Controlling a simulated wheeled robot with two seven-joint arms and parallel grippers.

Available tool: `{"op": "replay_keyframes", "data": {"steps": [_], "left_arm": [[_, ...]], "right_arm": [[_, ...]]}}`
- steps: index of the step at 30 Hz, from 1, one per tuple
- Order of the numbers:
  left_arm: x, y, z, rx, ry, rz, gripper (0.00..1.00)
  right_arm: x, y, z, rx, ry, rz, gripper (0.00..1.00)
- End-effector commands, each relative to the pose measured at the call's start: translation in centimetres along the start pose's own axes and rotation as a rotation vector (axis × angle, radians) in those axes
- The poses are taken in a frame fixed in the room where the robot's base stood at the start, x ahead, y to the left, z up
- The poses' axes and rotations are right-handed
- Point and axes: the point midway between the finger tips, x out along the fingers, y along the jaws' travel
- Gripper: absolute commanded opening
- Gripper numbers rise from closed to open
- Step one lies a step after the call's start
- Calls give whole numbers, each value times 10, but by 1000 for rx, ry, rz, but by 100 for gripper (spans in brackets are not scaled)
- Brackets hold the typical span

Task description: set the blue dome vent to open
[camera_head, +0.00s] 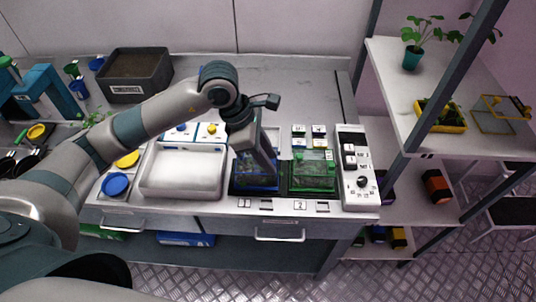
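The blue dome (243,178), a clear box on a blue base, stands on the grey bench just left of the green one. My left gripper (266,163) reaches down over it from above and hides much of its top. Its fingers look close to the dome's lid, but I cannot tell whether they touch it. I cannot tell whether the gripper is open or shut. The vent is hidden behind the gripper or too small to make out, so its setting does not show. My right gripper is not in view.
A green dome (314,170) stands close on the right, then a white control panel (356,165) with a dark knob. A white tray (183,174) lies to the left. A dark soil bin (135,76) stands at the back left. A plant shelf (458,132) rises at the right.

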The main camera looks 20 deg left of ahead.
Motion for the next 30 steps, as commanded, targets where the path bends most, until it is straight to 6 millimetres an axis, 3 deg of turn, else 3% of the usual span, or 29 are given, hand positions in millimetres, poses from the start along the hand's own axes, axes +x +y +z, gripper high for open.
{"op": "replay_keyframes", "data": {"steps": [3,7,14,24,30], "left_arm": [[0,0,0,0,0,0,30],[0,0,0,0,0,0,0],[0,1,0,0,0,0,0],[4,32,-1,0,1,3,0],[0,38,0,1,1,0,0]], "right_arm": [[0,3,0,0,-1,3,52],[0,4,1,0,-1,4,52],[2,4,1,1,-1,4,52],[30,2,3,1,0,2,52],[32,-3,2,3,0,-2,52]]}}
